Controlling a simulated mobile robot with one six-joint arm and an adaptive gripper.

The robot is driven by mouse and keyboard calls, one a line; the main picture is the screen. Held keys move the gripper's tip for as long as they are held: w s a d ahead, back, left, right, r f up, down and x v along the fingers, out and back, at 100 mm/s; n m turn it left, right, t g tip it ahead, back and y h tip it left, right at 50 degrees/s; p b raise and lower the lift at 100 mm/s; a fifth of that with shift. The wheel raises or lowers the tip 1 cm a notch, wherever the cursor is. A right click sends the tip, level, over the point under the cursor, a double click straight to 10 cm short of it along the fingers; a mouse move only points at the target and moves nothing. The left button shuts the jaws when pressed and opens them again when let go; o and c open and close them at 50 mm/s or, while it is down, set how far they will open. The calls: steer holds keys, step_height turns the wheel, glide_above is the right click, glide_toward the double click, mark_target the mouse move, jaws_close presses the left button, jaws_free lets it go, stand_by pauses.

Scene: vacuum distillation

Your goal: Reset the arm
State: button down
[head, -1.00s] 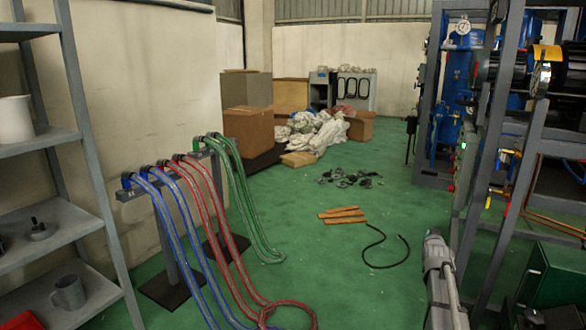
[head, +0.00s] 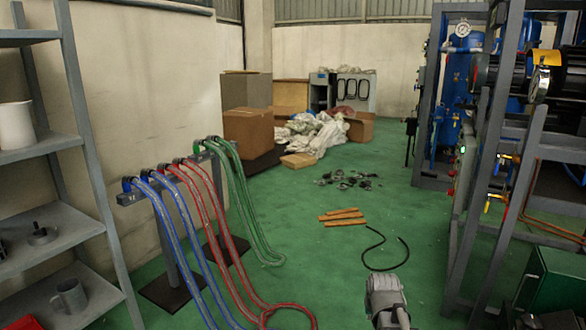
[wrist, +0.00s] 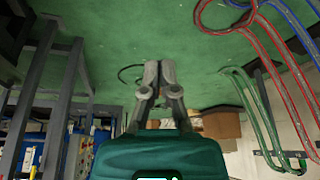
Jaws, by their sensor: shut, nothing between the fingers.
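My gripper (wrist: 160,68) shows in the wrist view, with its two grey fingers brought together and nothing held between them. The wrist view is upside down, with the green floor behind the fingers. In the head view, a grey part of my arm shows at the bottom right of centre, above the floor. My fingertips cannot be made out there.
Blue, red and green hoses (head: 224,230) hang from stands on the left, beside grey shelves (head: 60,230). A metal frame with blue tanks (head: 458,95) stands on the right. Wood planks (head: 342,217) and a black hose (head: 375,250) lie on the open floor.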

steer(key=s+a+n+g+p, duration=0.1)
steer(key=s+a+g, duration=0.4)
steer(key=s, duration=0.8)
step_height(320, 180, up, 38)
steer(key=a+p, duration=0.1)
steer(key=p, duration=3.6)
steer(key=shift+w+a+f+t+y+p, duration=0.15)
steer(key=shift+w+f+t+y+p, duration=0.15)
steer(key=shift+w+t, duration=0.1)
steer(key=shift+s, duration=0.15)
